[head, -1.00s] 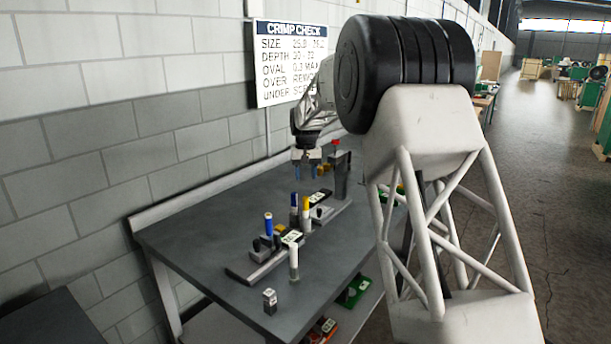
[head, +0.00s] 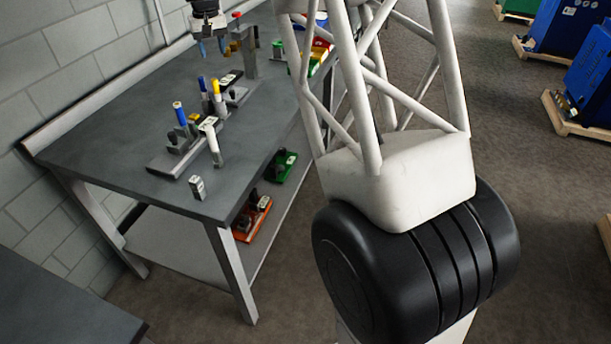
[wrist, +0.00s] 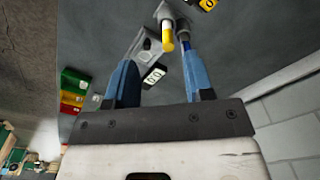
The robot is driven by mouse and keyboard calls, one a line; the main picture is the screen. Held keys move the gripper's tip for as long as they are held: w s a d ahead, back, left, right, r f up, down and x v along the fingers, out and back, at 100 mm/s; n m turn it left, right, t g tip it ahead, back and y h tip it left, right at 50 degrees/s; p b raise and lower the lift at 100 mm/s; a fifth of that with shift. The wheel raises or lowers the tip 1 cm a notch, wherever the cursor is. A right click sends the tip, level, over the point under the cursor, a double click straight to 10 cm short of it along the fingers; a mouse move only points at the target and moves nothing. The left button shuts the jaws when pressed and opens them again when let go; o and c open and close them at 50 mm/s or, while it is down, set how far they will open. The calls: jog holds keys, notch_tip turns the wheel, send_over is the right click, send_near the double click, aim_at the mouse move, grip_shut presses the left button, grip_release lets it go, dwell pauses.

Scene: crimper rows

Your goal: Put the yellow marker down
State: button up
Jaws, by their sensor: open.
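The yellow marker (head: 217,90) stands upright in the row of fixtures on the grey bench, its yellow end up and its lower part pale. It also shows in the wrist view (wrist: 168,34), beyond the fingertips. My gripper (head: 211,47) is above and behind it in the head view, pointing down. Its two blue fingers are apart and nothing is between them; the gap also shows in the wrist view (wrist: 157,62). The marker and the fingers look apart. A blue-topped marker (head: 202,84) stands close beside the yellow one, partly hidden by my right finger in the wrist view.
Another blue marker (head: 180,113) and a white cylinder (head: 213,145) stand nearer the front. A small grey block (head: 197,187) sits near the front edge. The bench's left part (head: 110,140) is clear.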

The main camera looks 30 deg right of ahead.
jog(key=s+d+r+t, duration=0.1)
jog(key=s+r, duration=0.2)
jog(key=s, duration=1.2)
jog(key=s+r, duration=0.4)
jog(key=s, duration=1)
jog(key=s+f, duration=0.4)
jog(key=s, duration=1)
jog(key=s+d+f+t, duration=0.1)
jog(key=s+f, duration=0.4)
jog(key=s, duration=1)
jog(key=shift+o, duration=0.5)
